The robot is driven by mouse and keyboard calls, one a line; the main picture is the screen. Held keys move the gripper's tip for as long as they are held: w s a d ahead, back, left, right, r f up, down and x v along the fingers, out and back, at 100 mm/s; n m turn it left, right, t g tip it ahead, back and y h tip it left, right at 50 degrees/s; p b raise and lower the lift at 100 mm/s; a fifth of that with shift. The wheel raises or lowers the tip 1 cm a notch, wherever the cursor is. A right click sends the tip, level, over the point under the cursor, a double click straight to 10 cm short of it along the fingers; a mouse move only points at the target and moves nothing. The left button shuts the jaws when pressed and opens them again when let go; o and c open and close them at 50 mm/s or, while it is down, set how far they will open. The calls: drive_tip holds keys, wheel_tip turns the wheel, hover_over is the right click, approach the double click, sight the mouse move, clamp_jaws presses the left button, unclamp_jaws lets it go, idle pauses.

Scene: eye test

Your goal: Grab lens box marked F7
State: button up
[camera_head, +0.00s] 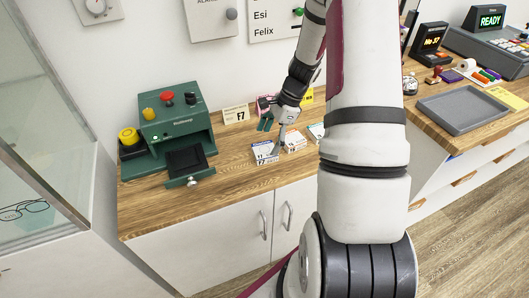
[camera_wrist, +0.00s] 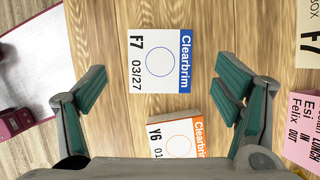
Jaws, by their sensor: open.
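The lens box marked F7 (camera_wrist: 160,75) is white with a blue Clearbrim band and the date 03/27. It lies flat on the wooden counter, and in the head view it is the nearest of a short row of boxes (camera_head: 265,153). My gripper (camera_wrist: 161,82) is open and empty, its teal fingers apart to the left and right of the F7 box in the wrist view. In the head view my gripper (camera_head: 275,127) is over the row. An orange-banded box marked Y6 (camera_wrist: 176,148) lies just below the F7 box in the wrist view.
A card marked F7 (camera_head: 236,114) stands behind the boxes; a pink note (camera_wrist: 303,125) is at the wrist view's right. A green machine with knobs (camera_head: 172,115) stands left. A third box (camera_head: 317,131) ends the row. A grey tray (camera_head: 468,109) is on the right counter.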

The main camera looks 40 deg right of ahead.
sight(265, 149)
drive_tip(key=shift+x, duration=1.95)
drive_tip(key=shift+d, duration=0.1)
drive_tip(key=c, duration=1.2)
drive_tip(key=shift+c, duration=0.2)
drive_tip(key=shift+r, duration=0.1)
